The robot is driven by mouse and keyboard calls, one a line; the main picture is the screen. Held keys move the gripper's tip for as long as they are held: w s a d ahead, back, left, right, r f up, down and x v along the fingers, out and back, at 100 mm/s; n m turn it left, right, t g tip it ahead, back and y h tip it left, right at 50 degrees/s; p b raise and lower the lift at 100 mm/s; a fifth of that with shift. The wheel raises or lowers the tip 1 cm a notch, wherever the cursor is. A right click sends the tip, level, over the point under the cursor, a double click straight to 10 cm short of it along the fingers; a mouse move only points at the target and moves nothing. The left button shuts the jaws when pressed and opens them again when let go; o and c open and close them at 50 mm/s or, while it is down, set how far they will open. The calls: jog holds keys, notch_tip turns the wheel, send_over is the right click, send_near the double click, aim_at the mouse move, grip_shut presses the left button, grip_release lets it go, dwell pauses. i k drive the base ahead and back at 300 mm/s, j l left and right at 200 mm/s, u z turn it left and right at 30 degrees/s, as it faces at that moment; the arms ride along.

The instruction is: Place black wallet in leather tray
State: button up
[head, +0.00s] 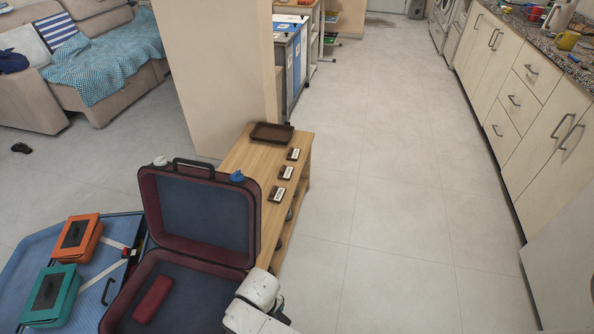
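A dark brown tray (272,133), which looks like the leather tray, lies empty at the far end of a low wooden bench (240,155). I cannot pick out a black wallet for certain. Three small dark items with white labels lie in a row along the bench's right side: a far one (293,154), a middle one (286,172) and a near one (277,194). A small black object (20,148) lies on the floor at the left, too small to name. White parts of my arm show at the bottom centre; my gripper does not show.
An open dark red suitcase (197,167) stands before the bench, holding a red pouch (152,300). Orange (78,238) and green (51,296) boxes lie on a blue surface at left. A pillar (215,75) stands behind the bench. Floor (400,230) right of it is clear.

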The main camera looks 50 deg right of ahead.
aim_at(272, 135)
jog(key=z, duration=1.7)
jog(key=i+j+z, duration=0.15)
jog(key=i, duration=0.3)
jog(key=i+j+z, duration=0.15)
jog(key=i, duration=0.25)
jog(key=i+j+z, duration=0.2)
jog(key=i, duration=0.25)
jog(key=i+u, duration=0.35)
jog(key=i, duration=1.25)
jog(key=i+u, duration=0.15)
jog(key=u, duration=0.25)
jog(key=i+u, duration=0.15)
jog(key=u, duration=0.2)
jog(key=i+u, duration=0.15)
jog(key=u, duration=0.25)
jog(key=i+l+u, duration=0.15)
jog(key=u, duration=0.2)
